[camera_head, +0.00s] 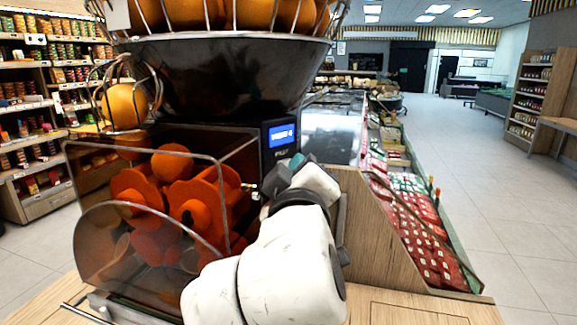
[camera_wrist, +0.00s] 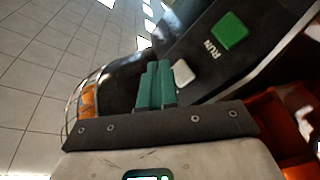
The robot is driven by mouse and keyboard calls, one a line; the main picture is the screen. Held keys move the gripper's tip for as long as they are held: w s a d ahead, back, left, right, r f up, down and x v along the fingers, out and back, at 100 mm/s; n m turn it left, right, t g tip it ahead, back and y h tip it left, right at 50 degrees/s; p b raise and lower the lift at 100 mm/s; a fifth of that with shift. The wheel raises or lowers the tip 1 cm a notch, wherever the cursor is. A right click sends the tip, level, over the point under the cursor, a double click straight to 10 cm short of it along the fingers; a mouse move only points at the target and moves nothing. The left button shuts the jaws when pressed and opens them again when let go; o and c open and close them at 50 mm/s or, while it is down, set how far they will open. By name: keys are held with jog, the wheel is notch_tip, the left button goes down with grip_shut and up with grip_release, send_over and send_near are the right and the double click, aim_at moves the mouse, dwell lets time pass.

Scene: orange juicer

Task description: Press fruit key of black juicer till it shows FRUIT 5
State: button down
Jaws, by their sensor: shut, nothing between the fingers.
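The black juicer (camera_head: 220,75) fills the left half of the head view. Its small blue display (camera_head: 281,135) shows a word that looks like FRUIT with a 4; the letters are blurred. In the wrist view, a green key (camera_wrist: 229,31) labelled RUN sits on the black panel, with a white key (camera_wrist: 183,72) below it, its label not readable. My gripper (camera_wrist: 158,68) is shut and empty, its teal fingertips just left of the white key. I cannot tell if they touch it. In the head view, my gripper (camera_head: 283,172) is below the display, and my white arm hides the keys.
Oranges (camera_head: 250,14) fill the wire basket on top, and one orange (camera_head: 124,106) sits in a side wire cage. A clear cover (camera_head: 150,225) spans the orange squeezing drums. A wooden stand (camera_head: 385,240) with red packs is right of my arm. Open floor lies farther right.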

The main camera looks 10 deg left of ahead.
jog(key=f, duration=0.1)
jog(key=s+a+f, duration=0.1)
jog(key=f, duration=0.1)
jog(key=shift+s+a+n, duration=0.2)
jog(key=shift+n, duration=0.1)
jog(key=shift+s+d+r+p, duration=0.15)
jog(key=shift+s+d+p, duration=0.2)
jog(key=shift+d, duration=0.5)
jog(key=shift+s+d+r+p, duration=0.1)
jog(key=shift+s+d+p, duration=0.3)
jog(key=shift+d, duration=0.45)
jog(key=shift+s+d+r+p, duration=0.2)
jog(key=shift+s+d, duration=0.25)
jog(key=shift+d, duration=0.4)
